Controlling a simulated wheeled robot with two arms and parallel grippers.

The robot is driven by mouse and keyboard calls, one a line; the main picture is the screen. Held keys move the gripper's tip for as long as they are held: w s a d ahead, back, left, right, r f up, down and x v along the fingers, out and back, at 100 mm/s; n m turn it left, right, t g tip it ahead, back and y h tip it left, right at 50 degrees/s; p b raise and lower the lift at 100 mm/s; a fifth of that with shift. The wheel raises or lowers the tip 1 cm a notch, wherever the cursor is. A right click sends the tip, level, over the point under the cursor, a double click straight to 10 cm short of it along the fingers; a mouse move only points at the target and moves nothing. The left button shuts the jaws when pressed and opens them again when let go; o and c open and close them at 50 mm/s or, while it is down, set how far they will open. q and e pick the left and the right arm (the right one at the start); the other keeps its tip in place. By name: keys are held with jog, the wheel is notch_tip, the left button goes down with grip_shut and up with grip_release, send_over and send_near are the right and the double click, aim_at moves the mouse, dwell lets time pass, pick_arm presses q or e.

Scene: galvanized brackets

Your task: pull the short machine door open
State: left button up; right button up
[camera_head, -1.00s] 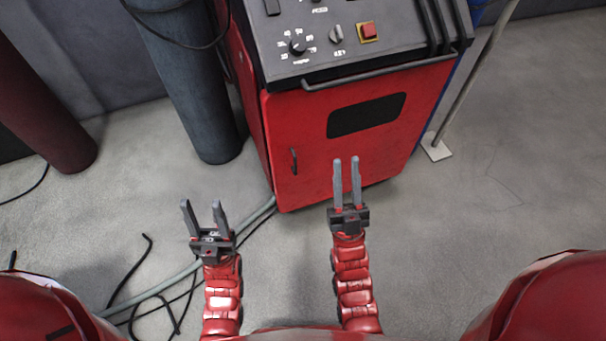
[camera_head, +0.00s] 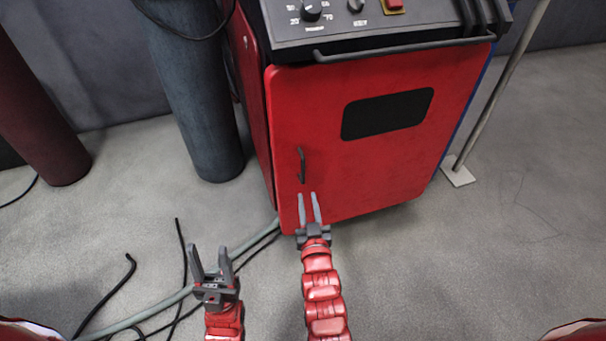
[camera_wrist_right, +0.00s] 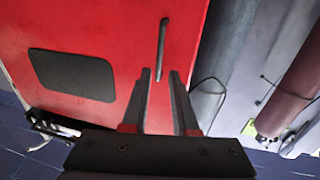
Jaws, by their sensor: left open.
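The red machine door (camera_head: 365,165) has a dark window panel and a slim dark handle (camera_head: 301,165) near its left edge. The door looks shut. My right gripper (camera_head: 309,196) is open, just below the handle in the head view, with nothing between its fingers. My left gripper (camera_head: 211,250) is open and empty over the floor, left of the machine.
A grey cylinder (camera_head: 196,100) stands left of the machine, and a dark red one (camera_head: 38,110) further left. Hoses and cables (camera_head: 150,312) lie on the floor at lower left. A bar (camera_head: 405,46) runs above the door. A pole (camera_head: 505,85) stands at right.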

aim_at(303, 172)
jog(key=w, duration=0.3)
jog(key=w+b, duration=0.1)
jog(key=w, duration=0.2)
jog(key=w+a+b, duration=0.1)
jog(key=w, duration=0.2)
jog(key=shift+w, duration=0.35)
jog(key=shift+w+a, duration=0.15)
jog(key=shift+w, duration=0.45)
grip_shut()
dwell(0.3)
